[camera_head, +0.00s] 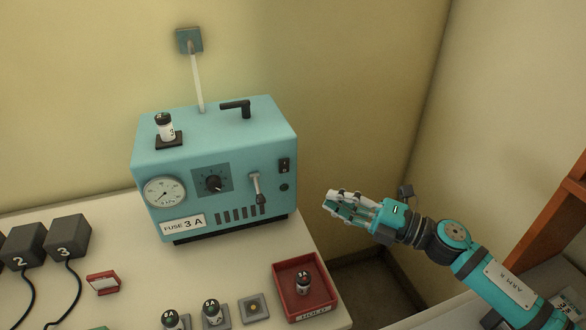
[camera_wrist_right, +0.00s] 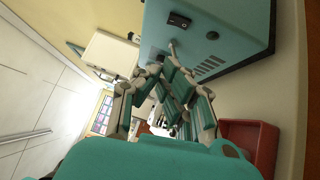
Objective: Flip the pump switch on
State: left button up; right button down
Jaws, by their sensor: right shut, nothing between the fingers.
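The teal pump box (camera_head: 228,150) stands on the white bench, with a gauge, a dial and a "FUSE 3 A" label on its front. A small black rocker switch (camera_head: 284,165) is at the front's upper right; it also shows in the right wrist view (camera_wrist_right: 179,20). Its on or off position is too small to tell. A pale lever with a dark end (camera_head: 256,187) hangs below and left of it. My right gripper (camera_head: 332,201) is shut and empty, to the right of the box and apart from it. My left gripper is not in view.
A red "HOLD" tray (camera_head: 284,303) holds a small fuse (camera_head: 303,281) at the bench's front right. Another fuse (camera_head: 164,127) stands on the box. Fuses marked 5A (camera_head: 211,311) stand in front. Black numbered blocks (camera_head: 68,238) are left. Right of the bench is a gap.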

aim_at(284, 166)
jog(key=w+d+p+x, duration=0.1)
jog(key=w+p+x, duration=0.1)
jog(key=x, duration=0.9)
jog(key=shift+w+p, duration=0.4)
jog(key=shift+p, duration=0.45)
jog(key=shift+a+r, duration=0.1)
jog(key=shift+r, duration=0.05)
jog(key=shift+w+r+p, duration=0.25)
jog(key=shift+r+p, duration=0.05)
jog(key=shift+p, duration=0.75)
jog(key=shift+f, duration=0.2)
